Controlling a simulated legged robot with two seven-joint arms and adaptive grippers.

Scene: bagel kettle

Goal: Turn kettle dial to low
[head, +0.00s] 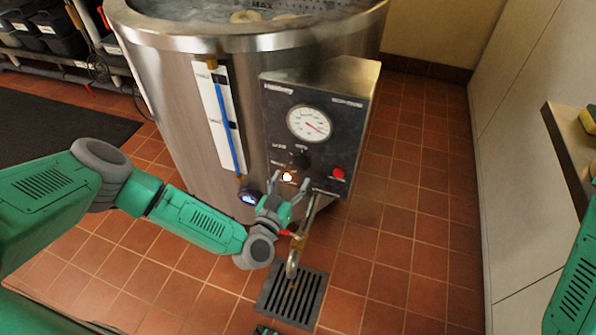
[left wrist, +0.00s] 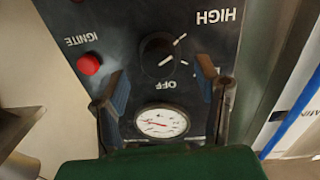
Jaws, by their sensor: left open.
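The kettle (head: 180,110) is a large steel drum with a dark control panel (head: 350,95) on its front. The black dial (head: 300,160) sits below the round gauge, and it shows larger and upside down in the left wrist view (left wrist: 157,52). White marks show at the dial's edge, between the words OFF and HIGH; its exact setting is hard to tell. My left gripper (head: 284,187) is open and empty in front of the lower panel. In the left wrist view its two fingers (left wrist: 163,75) frame the dial, apparently without touching it.
A white gauge (left wrist: 162,122) and red ignite button (left wrist: 89,64) flank the dial. A drain tap (head: 300,240) hangs below the panel over a floor grate (head: 292,294). A blue sight tube (head: 228,125) runs left of the panel. Tiled floor right of the kettle is clear.

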